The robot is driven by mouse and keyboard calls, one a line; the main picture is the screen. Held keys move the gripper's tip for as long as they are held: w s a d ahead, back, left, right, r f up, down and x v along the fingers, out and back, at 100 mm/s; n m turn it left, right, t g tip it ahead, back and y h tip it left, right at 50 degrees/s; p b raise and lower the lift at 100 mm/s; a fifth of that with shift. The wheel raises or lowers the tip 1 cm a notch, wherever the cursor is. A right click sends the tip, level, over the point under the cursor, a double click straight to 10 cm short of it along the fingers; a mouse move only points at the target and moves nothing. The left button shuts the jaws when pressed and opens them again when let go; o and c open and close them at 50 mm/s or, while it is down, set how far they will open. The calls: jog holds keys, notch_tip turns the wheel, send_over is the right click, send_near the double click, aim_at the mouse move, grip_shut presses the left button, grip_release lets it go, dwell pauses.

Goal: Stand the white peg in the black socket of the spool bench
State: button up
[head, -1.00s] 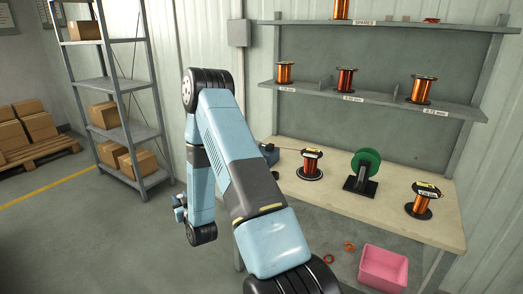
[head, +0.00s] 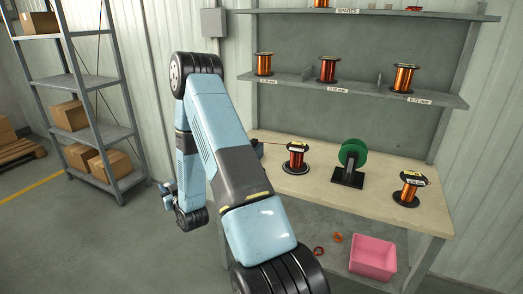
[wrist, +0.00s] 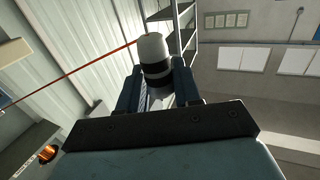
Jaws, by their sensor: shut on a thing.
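The white peg (wrist: 152,47), with a rounded top and a black band, stands between the fingers of my gripper (wrist: 157,88) in the wrist view. My gripper is shut on it. In the head view my gripper (head: 168,192) hangs left of the spool bench (head: 390,210), out over the floor; the peg cannot be made out there. I cannot make out the black socket; my arm covers the left end of the bench.
On the bench are a copper spool (head: 297,158), a green reel (head: 354,152) on a black stand and another spool (head: 409,189). A pink bin (head: 373,258) sits below. A grey rack (head: 85,100) stands left. A thin red line (wrist: 80,70) crosses the wrist view.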

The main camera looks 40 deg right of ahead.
jog(key=s+d+r, duration=0.3)
jog(key=s+d, duration=0.1)
jog(key=d, duration=0.7)
jog(key=s+d+r+h, duration=0.1)
jog(key=s+d+r, duration=0.2)
jog(key=d, duration=0.9)
jog(key=s+d+r+m, duration=0.1)
jog(key=s+d+r, duration=0.2)
jog(key=d, duration=0.9)
jog(key=s, duration=0.3)
jog(key=shift+s+d+h, duration=0.2)
jog(key=shift+s+h, duration=0.05)
jog(key=shift+h, duration=0.15)
jog(key=shift+f, duration=0.15)
jog(key=shift+f, duration=1.7)
jog(key=shift+s, duration=0.15)
jog(key=shift+f, duration=1.5)
